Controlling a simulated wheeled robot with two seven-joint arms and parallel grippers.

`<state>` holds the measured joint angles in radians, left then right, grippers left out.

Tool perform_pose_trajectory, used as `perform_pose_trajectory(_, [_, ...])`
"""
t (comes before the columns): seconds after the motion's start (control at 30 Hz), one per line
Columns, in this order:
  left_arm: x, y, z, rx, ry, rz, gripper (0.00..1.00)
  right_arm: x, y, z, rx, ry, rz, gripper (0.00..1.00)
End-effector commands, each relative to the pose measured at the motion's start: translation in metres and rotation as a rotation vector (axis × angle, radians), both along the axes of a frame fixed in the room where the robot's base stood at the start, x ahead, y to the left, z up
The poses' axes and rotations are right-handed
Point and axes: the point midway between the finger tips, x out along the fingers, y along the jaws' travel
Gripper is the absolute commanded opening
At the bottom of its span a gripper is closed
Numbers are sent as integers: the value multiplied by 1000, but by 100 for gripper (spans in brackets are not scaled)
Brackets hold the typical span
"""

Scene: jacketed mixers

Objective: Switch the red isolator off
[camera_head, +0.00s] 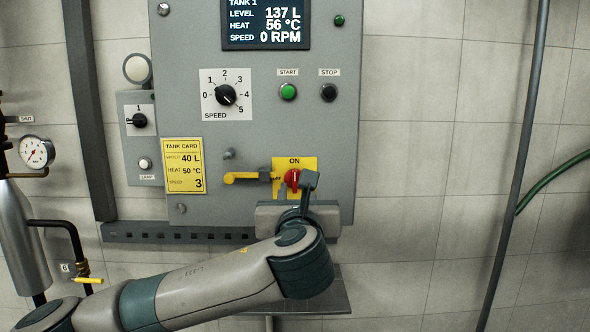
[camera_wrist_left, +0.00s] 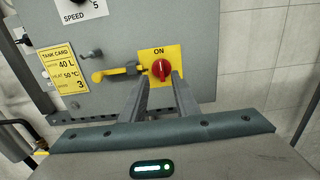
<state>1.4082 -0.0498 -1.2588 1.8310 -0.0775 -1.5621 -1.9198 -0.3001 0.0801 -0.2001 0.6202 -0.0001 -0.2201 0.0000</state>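The red isolator (camera_head: 292,179) is a red rotary knob on a yellow plate marked ON, low on the grey control panel (camera_head: 340,130). It also shows in the left wrist view (camera_wrist_left: 160,69). My left gripper (camera_head: 300,188) is at the knob, coming from below and in front. In the left wrist view, its two fingers (camera_wrist_left: 160,77) are apart, with the red knob between their tips. I cannot tell whether they touch the knob. A yellow lever-like piece (camera_head: 247,177) sits just left of the plate. My right gripper is not in view.
The panel carries a speed dial (camera_head: 226,95), a green start button (camera_head: 288,92), a black stop button (camera_head: 328,92) and a yellow tank card (camera_head: 184,166). The display (camera_head: 266,24) reads 0 RPM. A vertical pipe (camera_head: 515,165) stands right; the wall between is clear.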

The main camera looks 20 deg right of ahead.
Motion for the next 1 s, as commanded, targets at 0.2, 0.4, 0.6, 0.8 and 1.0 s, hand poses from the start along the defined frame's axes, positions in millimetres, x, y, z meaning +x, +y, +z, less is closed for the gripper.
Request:
perform_pose_trajectory(0.2, [39, -11, 4, 1, 2, 3, 28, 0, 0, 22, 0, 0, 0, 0])
perform_pose_trajectory(0.4, [70, -20, 3, 0, 1, 3, 28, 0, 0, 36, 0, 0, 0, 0])
perform_pose_trajectory(0.6, [95, -27, 2, 0, 1, 2, 28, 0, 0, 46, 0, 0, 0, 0])
perform_pose_trajectory(0.8, [107, -31, 1, 0, 0, 1, 28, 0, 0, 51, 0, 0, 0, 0])
perform_pose_trajectory(1.0, [110, -32, 0, 0, -1, 0, 28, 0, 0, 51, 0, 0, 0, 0])
